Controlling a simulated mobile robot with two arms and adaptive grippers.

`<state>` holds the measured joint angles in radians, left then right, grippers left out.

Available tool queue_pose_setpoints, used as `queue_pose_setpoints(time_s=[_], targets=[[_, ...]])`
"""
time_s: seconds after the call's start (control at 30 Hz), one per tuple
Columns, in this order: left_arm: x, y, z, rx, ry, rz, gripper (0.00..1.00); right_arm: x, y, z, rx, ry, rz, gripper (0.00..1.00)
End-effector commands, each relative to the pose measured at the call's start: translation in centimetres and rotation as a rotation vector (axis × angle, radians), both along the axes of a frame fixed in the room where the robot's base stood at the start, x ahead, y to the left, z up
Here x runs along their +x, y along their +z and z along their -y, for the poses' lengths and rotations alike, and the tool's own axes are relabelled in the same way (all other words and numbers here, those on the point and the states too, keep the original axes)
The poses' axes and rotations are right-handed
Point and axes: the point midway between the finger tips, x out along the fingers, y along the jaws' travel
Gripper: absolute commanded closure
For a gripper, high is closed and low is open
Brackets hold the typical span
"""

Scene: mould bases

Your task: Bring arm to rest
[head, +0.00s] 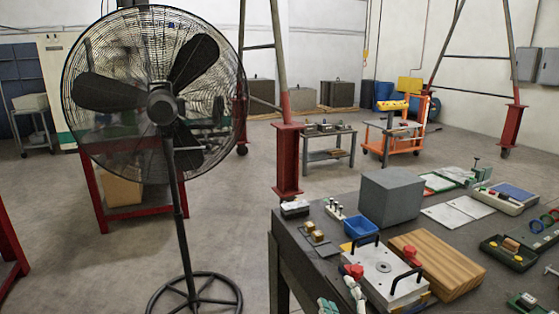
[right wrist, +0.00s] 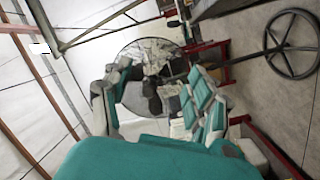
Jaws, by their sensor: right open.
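My right gripper (head: 342,299) shows at the bottom of the head view, in front of the workbench's near left corner, with teal pads on its fingers. In the right wrist view the gripper (right wrist: 158,98) has its two fingers spread apart, with nothing held between them. My left gripper is in neither view. A pale metal mould plate (head: 384,266) with black handles and red knobs lies on the bench beside the right gripper. I cannot tell whether the gripper touches it.
The dark workbench (head: 322,233) carries a wooden block (head: 438,262), a grey box (head: 390,195), a blue bin (head: 360,225) and several small parts. A black pedestal fan (head: 162,106) stands at left. Open floor (head: 228,225) lies between fan and bench.

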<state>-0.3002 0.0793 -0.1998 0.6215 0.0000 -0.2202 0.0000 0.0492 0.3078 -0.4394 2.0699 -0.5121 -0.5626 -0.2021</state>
Motion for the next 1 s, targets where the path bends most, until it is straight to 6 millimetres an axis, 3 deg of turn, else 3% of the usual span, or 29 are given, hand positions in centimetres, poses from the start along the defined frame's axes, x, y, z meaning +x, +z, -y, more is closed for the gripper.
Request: queue_pose_setpoints(time_s=[0.03,0.1,0.2,0.3,0.5,0.7,0.77,1.0], targets=[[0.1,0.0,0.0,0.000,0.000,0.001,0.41,-2.1,-3.2,1.8,0.101,-0.079,-0.146,0.41],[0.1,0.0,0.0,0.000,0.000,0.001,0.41,-5.2,-7.1,3.9,0.216,-0.178,-0.335,0.41],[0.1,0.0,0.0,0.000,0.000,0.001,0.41,-10.1,-11.5,5.8,0.342,-0.298,-0.569,0.41],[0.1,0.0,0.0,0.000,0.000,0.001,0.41,-14.6,-14.5,6.8,0.424,-0.387,-0.748,0.41],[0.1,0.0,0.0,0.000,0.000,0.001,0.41,-21.9,-17.7,7.6,0.522,-0.508,-1.006,0.41],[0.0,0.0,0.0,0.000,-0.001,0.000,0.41,-28.1,-19.0,7.8,0.581,-0.600,-1.203,0.41],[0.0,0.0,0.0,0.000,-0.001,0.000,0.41,-29.8,-19.2,7.8,0.596,-0.626,-1.259,0.41],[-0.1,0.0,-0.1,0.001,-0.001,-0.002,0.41,-28.5,-24.9,7.6,0.584,-0.633,-1.282,0.41]])
